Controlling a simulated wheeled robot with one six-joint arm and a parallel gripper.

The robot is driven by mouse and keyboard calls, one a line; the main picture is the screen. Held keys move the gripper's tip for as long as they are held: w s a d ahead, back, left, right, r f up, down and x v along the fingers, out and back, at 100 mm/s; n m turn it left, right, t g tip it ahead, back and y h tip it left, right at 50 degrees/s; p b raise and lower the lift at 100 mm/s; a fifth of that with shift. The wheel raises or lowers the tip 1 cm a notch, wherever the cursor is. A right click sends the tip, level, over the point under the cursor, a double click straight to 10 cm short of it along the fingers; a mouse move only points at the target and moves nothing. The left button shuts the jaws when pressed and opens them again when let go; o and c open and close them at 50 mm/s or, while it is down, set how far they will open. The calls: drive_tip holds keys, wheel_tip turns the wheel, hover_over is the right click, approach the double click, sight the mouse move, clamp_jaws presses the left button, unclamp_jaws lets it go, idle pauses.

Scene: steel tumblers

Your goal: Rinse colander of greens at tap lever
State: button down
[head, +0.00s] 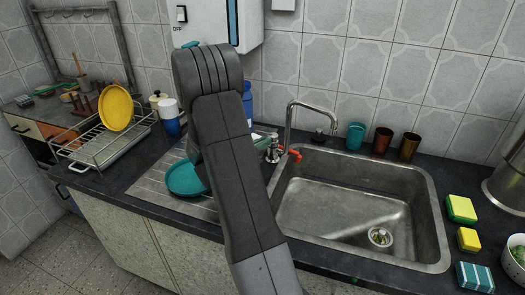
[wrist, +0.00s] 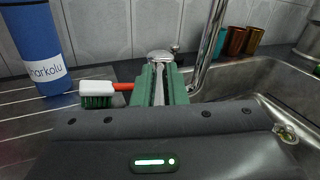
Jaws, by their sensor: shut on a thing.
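My gripper (wrist: 160,88) has green fingers shut on the silver tap lever (wrist: 160,57) beside the sink. In the head view my arm hides most of the gripper; the lever's base (head: 272,152) shows just right of the arm. The curved tap spout (head: 300,108) rises at the back of the sink (head: 345,200), also seen in the wrist view (wrist: 208,45). I see no stream of water. A pale bowl-shaped container with greens (head: 515,258), likely the colander, is cut off at the right edge, on the counter outside the sink.
A brush with white head (wrist: 97,88) and red handle lies left of the fingers. A blue bottle (wrist: 35,45) stands further left. Teal (head: 356,136) and brown cups stand behind the sink. Sponges (head: 461,208) and a steel pot (head: 508,182) are at right. A teal plate (head: 183,180) lies left.

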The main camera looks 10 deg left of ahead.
drive_tip(key=shift+w+a+f+b, duration=0.1)
drive_tip(key=shift+f+b, duration=0.15)
drive_tip(key=shift+b, duration=0.25)
drive_tip(key=shift+w+a+m+g+h+b, duration=0.15)
drive_tip(key=shift+m+g+h+b, duration=0.45)
drive_tip(key=shift+b, duration=0.35)
drive_tip(key=shift+r+h+b, duration=0.15)
drive_tip(key=shift+h+b, duration=0.15)
drive_tip(key=shift+b, duration=0.1)
drive_tip(key=shift+r+g, duration=0.1)
drive_tip(key=shift+g, duration=0.2)
drive_tip(key=c, duration=1.5)
unclamp_jaws()
drive_tip(key=shift+o, duration=0.2)
drive_tip(key=shift+a, duration=0.15)
drive_tip(key=b+v, duration=0.1)
drive_tip(key=v, duration=1.2)
drive_tip(key=shift+s+a, duration=0.25)
